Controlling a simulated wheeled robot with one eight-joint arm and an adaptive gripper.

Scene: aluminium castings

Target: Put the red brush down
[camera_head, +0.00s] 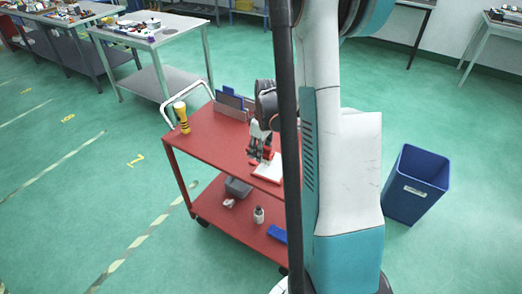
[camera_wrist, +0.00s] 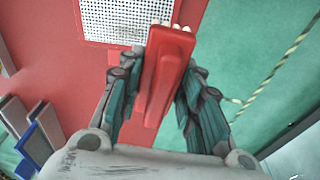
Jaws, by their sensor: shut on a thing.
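My gripper (camera_wrist: 158,82) is shut on the red brush (camera_wrist: 168,62), with a grey-teal finger on each side of it in the wrist view. The brush is a long red block with pale tufts at its far end. In the head view my gripper (camera_head: 263,138) is over the right part of the red cart's top (camera_head: 208,133), partly hidden by my arm. A white perforated plate (camera_wrist: 108,22) lies on the cart beside the brush's far end. I cannot tell whether the brush touches the plate or the cart top.
The lower shelf holds a grey box (camera_head: 238,187) and a small bottle (camera_head: 259,214). A blue bin (camera_head: 414,185) stands on the floor at right.

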